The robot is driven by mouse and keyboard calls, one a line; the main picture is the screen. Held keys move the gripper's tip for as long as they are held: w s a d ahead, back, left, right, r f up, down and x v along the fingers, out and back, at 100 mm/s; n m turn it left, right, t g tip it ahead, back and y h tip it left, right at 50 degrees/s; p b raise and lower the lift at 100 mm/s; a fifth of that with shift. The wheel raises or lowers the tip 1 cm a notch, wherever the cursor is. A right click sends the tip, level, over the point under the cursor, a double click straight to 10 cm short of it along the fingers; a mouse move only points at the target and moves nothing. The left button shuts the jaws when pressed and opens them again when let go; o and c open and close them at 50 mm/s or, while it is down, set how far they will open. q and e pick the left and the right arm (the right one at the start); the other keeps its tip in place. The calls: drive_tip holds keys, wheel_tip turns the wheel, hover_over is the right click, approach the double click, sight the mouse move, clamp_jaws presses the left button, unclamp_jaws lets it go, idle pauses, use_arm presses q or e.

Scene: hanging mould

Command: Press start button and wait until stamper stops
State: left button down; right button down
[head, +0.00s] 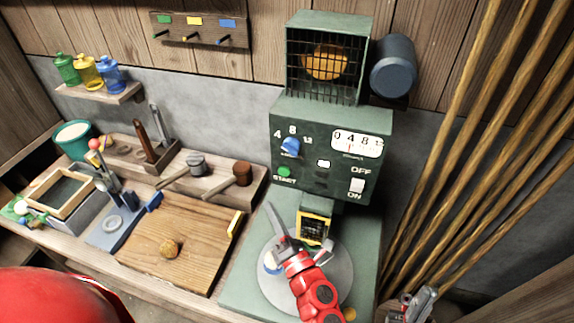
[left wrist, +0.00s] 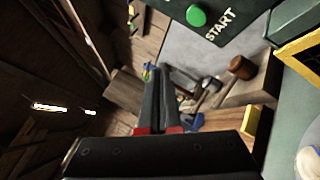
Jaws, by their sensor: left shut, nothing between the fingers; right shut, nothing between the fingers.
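The green stamping machine (head: 330,185) stands on the bench. Its green START button (head: 284,172) is on the lower left of the front panel and also shows at the top of the left wrist view (left wrist: 196,16). The stamper head (head: 314,229), with a yellow frame, is above a round grey plate (head: 340,270). My left gripper (head: 273,212) is shut and empty, in front of and below the button, apart from it. Its shut fingers show in the left wrist view (left wrist: 160,85). My right gripper (head: 425,296) is shut at the bottom right, away from the machine.
A blue dial (head: 291,147), a counter (head: 357,144) and an OFF/ON switch (head: 356,186) share the panel. A wooden board (head: 180,230) and hammers (head: 243,172) lie to the left. Long wooden poles (head: 450,140) lean on the right.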

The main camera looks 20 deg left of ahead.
sight(284, 183)
use_arm(q)
drive_tip(key=w+b, duration=0.3)
drive_tip(key=w, duration=0.5)
drive_tip(key=shift+w, duration=0.4)
drive_tip(key=shift+d, duration=0.1)
idle(1.9)
drive_tip(key=shift+w+b, duration=0.45)
drive_tip(key=shift+b, duration=0.2)
